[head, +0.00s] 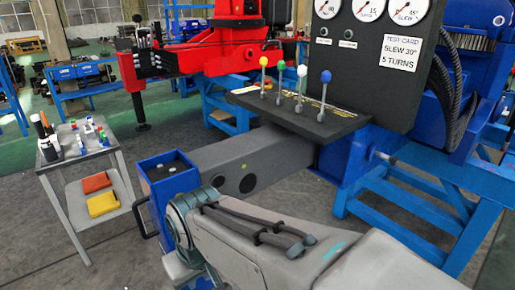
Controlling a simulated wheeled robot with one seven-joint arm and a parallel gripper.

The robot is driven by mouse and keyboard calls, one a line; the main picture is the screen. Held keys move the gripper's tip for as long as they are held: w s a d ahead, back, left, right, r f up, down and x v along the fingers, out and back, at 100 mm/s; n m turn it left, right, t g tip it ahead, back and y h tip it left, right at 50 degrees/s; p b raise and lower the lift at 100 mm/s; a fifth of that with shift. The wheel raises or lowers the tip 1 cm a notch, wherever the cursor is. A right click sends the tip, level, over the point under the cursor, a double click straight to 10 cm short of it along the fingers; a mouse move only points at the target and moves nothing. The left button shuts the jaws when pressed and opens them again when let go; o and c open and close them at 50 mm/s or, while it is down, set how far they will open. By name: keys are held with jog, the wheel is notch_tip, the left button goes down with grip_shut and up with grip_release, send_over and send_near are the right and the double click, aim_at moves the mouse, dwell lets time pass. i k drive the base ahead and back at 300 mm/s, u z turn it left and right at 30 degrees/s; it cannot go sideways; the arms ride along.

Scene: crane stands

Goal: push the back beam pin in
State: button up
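A short light rod with a rounded end (385,158) sticks out at the blue frame on the right, below the panel; it looks like a pin, but I cannot tell if it is the back beam pin or how deep it sits. A grey beam (278,150) runs left from the blue frame and has two dark round spots and a small green dot on its side. My arm fills the lower middle, in front of the beam. My gripper is not visible, and the arm hides part of the beam's near side.
A blue box (167,201) stands at the beam's left end. Coloured levers (325,95) rise from a dark shelf below the gauge panel (366,45). A small trolley (110,150) with loose items stands left. Blue trestle legs (400,215) stand right. Floor between trolley and box is clear.

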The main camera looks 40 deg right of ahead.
aim_at(394, 160)
jog(key=z, duration=2.55)
